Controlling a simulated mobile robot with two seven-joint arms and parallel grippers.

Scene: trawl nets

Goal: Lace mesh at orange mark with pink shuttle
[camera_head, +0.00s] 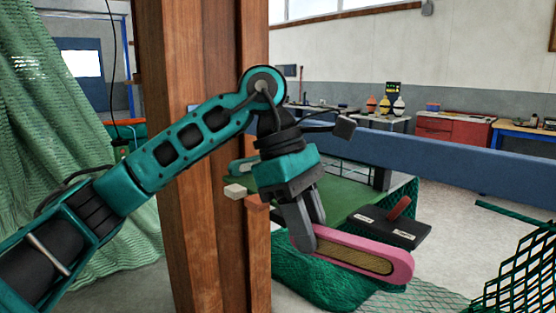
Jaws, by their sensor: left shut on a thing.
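My left gripper (308,238) reaches in from the left, pointing down, and is shut on the pink shuttle (395,266). The shuttle is long and rounded, with tan twine wound in its middle. It is held near its left end and points to the right, in front of the green netting (335,287). More dark green mesh (525,280) shows at the lower right. I cannot make out an orange mark on the mesh. My right gripper is not in view.
A wooden post (190,190) stands close behind my left arm. A green-topped table (350,195) bears a dark tray (395,228) with a red-handled thing. A blue beam (460,172) crosses behind. Green net (60,130) hangs at the left. Open floor shows at the right.

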